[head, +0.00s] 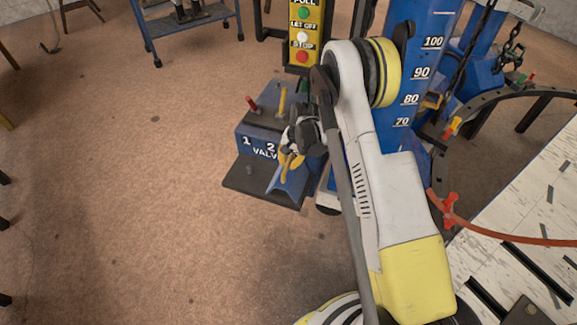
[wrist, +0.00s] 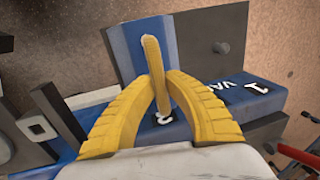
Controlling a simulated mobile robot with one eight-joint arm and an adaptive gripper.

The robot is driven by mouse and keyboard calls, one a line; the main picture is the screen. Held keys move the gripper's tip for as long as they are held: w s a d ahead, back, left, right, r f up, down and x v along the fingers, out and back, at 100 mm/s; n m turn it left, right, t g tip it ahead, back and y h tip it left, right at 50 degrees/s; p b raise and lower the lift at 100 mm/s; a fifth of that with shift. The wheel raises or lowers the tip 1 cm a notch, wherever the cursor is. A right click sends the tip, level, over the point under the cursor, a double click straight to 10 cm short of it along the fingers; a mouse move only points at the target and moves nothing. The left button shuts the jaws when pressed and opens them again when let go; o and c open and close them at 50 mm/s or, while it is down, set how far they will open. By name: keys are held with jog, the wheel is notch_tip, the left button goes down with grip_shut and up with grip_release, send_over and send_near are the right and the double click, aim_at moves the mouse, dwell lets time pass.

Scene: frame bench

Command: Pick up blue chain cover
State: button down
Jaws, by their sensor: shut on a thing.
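The blue chain cover (head: 287,186) is an angled blue piece at the front of the valve block in the head view, at or just above a dark plate. In the wrist view the blue cover (wrist: 128,45) lies beyond my fingertips, with a yellow bar-like handle (wrist: 153,58) along it. My gripper (head: 291,158) reaches down over it. In the wrist view the two yellow fingers of my gripper (wrist: 160,82) are closed on the handle. My gripper and arm hide part of the cover. I cannot tell whether it touches the plate.
The blue valve block (head: 257,140) carries red and yellow levers. Behind it stand a yellow button post (head: 303,35) and a blue numbered column (head: 425,60). A red hose (head: 500,238) and pale bench (head: 490,225) are at right. The floor (head: 120,190) at left is clear.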

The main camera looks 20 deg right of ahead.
notch_tip(320, 180, up, 16)
jog(key=p, duration=0.5)
jog(key=shift+r+p, duration=0.25)
jog(key=shift+p, duration=0.15)
